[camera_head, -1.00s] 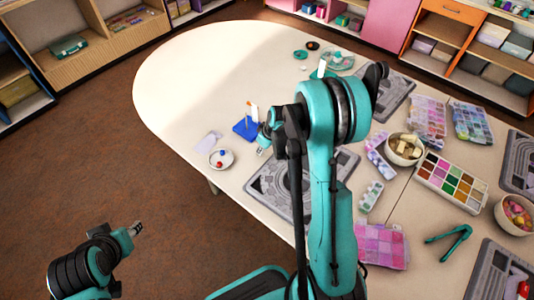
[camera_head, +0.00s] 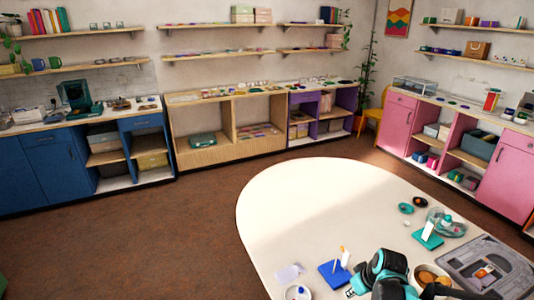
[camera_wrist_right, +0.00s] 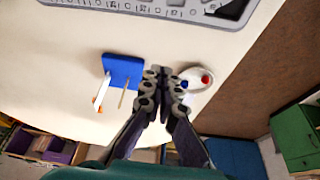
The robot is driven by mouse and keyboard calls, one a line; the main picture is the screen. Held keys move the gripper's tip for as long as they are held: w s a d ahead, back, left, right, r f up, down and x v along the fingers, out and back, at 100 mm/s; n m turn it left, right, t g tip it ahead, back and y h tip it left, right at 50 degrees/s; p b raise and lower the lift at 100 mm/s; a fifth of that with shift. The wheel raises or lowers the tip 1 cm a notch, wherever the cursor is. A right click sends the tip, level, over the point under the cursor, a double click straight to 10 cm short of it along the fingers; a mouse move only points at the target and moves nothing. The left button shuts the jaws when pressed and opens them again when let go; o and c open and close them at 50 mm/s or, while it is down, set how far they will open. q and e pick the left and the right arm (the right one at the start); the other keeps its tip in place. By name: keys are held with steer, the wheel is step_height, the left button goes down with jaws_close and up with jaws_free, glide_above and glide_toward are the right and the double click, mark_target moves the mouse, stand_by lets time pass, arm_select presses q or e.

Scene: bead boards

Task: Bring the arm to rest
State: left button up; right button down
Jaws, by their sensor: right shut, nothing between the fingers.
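My right gripper (camera_head: 351,292) shows at the bottom edge of the head view, over the white table (camera_head: 290,205), beside a blue block with upright pegs (camera_head: 334,274). In the right wrist view my right gripper (camera_wrist_right: 163,74) is shut and empty, its fingers together. There it lies between the blue block (camera_wrist_right: 125,69) and a small white dish (camera_wrist_right: 194,84) with a red and a blue bead. My teal right arm (camera_head: 386,268) is cut off by the lower edge of the head view. My left gripper is in neither view.
A grey bead board (camera_head: 468,262) lies at the table's right, with a bowl (camera_head: 418,270) near my arm. A teal-based stand (camera_head: 428,236) and a clear dish (camera_head: 458,228) stand further back. The table's far left is bare. Blue cabinets (camera_head: 40,170) and pink cabinets (camera_head: 508,172) line the walls.

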steer(key=s+a+r+m+t, duration=0.1)
steer(key=s+a+r+m, duration=0.1)
steer(key=s+a+r, duration=0.3)
steer(key=s+a+r+m+t+h, duration=0.1)
steer(key=s+a+r, duration=0.4)
steer(key=s, duration=0.6)
steer(key=shift+a+r+m+t, duration=0.2)
steer(key=shift+r+m+t, duration=0.3)
steer(key=shift+r+t, duration=0.25)
steer(key=shift+w, duration=0.1)
